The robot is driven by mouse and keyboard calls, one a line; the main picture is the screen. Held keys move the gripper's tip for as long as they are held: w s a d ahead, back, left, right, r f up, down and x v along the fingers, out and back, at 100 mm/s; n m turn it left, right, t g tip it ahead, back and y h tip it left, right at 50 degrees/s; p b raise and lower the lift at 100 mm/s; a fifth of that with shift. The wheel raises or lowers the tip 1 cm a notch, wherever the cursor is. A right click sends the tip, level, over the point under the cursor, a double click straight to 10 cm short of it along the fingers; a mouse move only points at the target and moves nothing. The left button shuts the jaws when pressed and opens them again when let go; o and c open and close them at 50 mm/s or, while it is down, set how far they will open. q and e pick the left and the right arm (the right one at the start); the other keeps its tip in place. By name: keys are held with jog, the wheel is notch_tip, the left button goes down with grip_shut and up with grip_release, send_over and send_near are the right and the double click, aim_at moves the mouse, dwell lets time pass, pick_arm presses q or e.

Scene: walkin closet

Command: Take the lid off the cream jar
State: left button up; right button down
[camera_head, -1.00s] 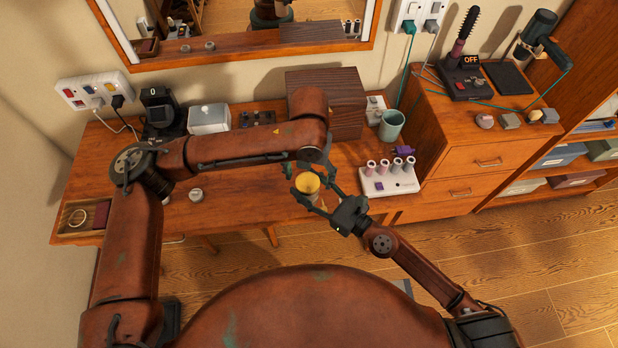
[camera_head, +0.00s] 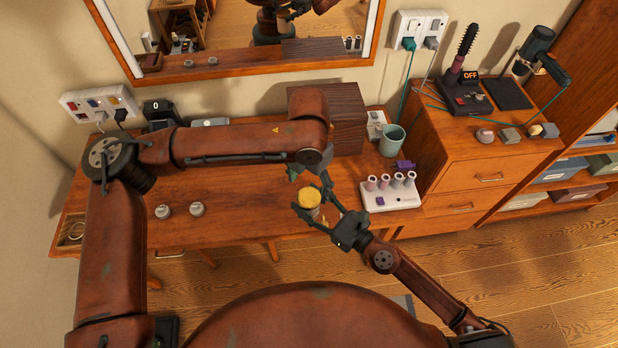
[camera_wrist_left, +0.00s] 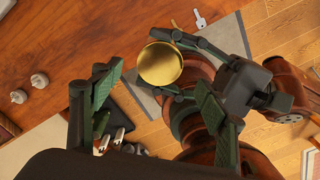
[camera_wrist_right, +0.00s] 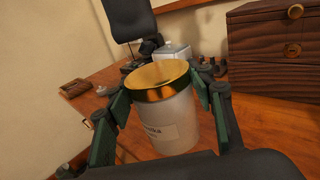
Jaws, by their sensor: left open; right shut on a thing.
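The cream jar (camera_wrist_right: 165,127) is a pale, labelled jar, upright between the fingers of my right gripper (camera_head: 322,203), which is shut on its body. Its gold lid (camera_head: 310,197) sits on top; it also shows in the right wrist view (camera_wrist_right: 157,80) and from above in the left wrist view (camera_wrist_left: 160,64). The jar is held at the desk's front edge in the head view. My left gripper (camera_wrist_left: 160,108) is open and empty, with the lid beyond and between its fingertips, apart from them.
The wooden desk (camera_head: 240,200) is bare around two small knobs (camera_head: 196,209). A dark wooden box (camera_head: 345,115), a teal cup (camera_head: 392,140) and a white stand with several rollers (camera_head: 390,192) are behind and right. A mirror is on the wall.

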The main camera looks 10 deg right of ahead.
aim_at(309, 197)
pick_arm(q)
jog(key=shift+f, duration=2.5)
jog(key=shift+c, duration=0.4)
jog(key=c, duration=1.2)
jog(key=shift+o, duration=0.3)
jog(key=shift+n, duration=1.2)
jog(key=shift+w+r+n, duration=0.1)
jog(key=shift+w+n, duration=0.05)
jog(key=shift+n, duration=0.35)
jog(key=o, duration=1.3)
